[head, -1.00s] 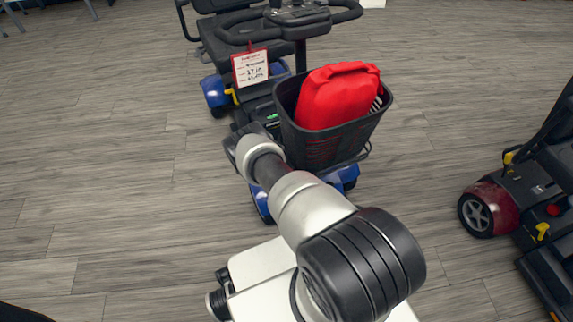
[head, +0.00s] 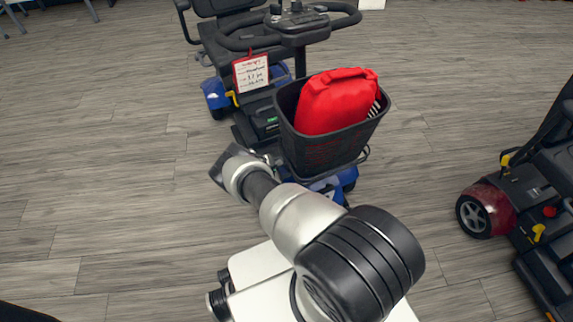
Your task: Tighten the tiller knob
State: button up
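A blue and black mobility scooter (head: 262,118) stands ahead of me, with its tiller, handlebar and control console (head: 297,22) at the top. A black basket (head: 325,150) on its front holds a red bag (head: 338,100). The tiller knob cannot be made out; the basket and bag cover part of the tiller column. My arm reaches forward, and its far end (head: 236,170) is low, to the left of the basket and apart from it. The gripper's fingers are not visible, as the arm's end points away from me.
A paper tag (head: 250,73) hangs on the scooter's left side. A second scooter, with a dark red wheel cover (head: 489,207), stands at the right. The wood-look floor is clear at the left and between the two scooters.

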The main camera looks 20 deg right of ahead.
jog(key=shift+f+m+t+b, duration=0.2)
jog(key=shift+m+t+b, duration=0.4)
jog(key=shift+t, duration=0.4)
jog(key=shift+s+r+m+t+h+b, duration=0.1)
jog(key=shift+m+t+h+b, duration=0.45)
jog(key=shift+m+t, duration=0.4)
jog(key=shift+t, duration=0.35)
jog(key=o, duration=1)
jog(key=shift+o, duration=0.2)
jog(key=shift+a, duration=0.1)
